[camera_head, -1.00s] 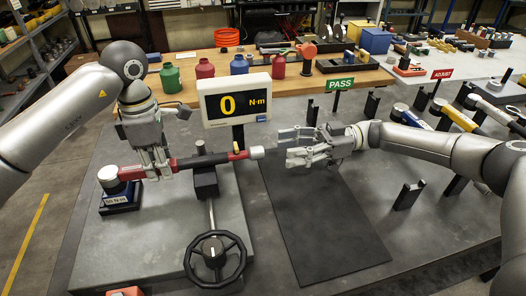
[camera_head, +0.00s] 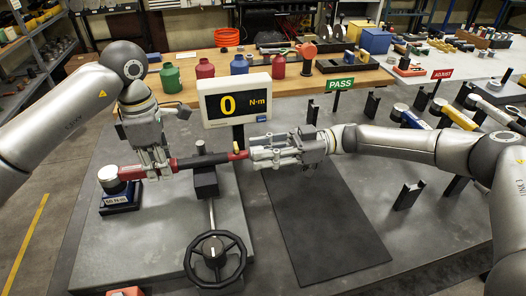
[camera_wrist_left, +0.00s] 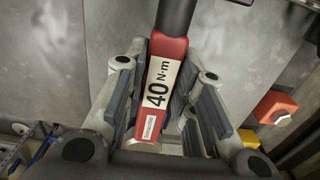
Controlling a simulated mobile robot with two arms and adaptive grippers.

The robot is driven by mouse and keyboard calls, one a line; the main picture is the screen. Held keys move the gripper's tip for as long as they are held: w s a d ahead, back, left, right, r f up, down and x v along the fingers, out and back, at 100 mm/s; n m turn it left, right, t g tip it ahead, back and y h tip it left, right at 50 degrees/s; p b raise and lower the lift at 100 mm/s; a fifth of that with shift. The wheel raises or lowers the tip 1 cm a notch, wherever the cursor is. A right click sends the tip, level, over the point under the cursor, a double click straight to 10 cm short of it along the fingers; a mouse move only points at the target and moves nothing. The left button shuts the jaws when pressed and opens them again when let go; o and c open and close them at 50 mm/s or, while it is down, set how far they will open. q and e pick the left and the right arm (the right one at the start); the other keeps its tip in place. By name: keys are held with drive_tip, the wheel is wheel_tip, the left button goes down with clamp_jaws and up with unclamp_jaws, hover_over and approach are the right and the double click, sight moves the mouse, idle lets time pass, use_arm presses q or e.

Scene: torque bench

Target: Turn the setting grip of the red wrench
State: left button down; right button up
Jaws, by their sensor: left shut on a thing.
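The red wrench (camera_head: 131,172) lies level across the tester, its left end at a round block (camera_head: 120,197) and its dark shaft on a black support (camera_head: 206,184). My left gripper (camera_head: 157,175) is shut on its red part near the left end. The left wrist view shows this red part (camera_wrist_left: 172,48) between the fingers (camera_wrist_left: 160,105), with a "40 N·m" label. My right gripper (camera_head: 262,156) is at the wrench's right end, fingers around the pale setting grip, which they hide. Whether they touch it cannot be told.
The display (camera_head: 235,98) reads 0 N·m. A black handwheel (camera_head: 215,259) stands in front of the support. A bare dark mat (camera_head: 320,225) lies below my right arm. A PASS sign (camera_head: 340,84) and an ADJUST sign (camera_head: 441,73) stand behind. More wrenches (camera_head: 455,116) rest at right.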

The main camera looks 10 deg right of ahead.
drive_tip(key=c, duration=0.4)
drive_tip(key=shift+n, duration=0.3)
drive_tip(key=n, duration=0.4)
drive_tip(key=shift+n, duration=0.3)
drive_tip(key=n, duration=0.5)
idle(0.3)
drive_tip(key=o, duration=1)
drive_tip(key=shift+o, duration=0.2)
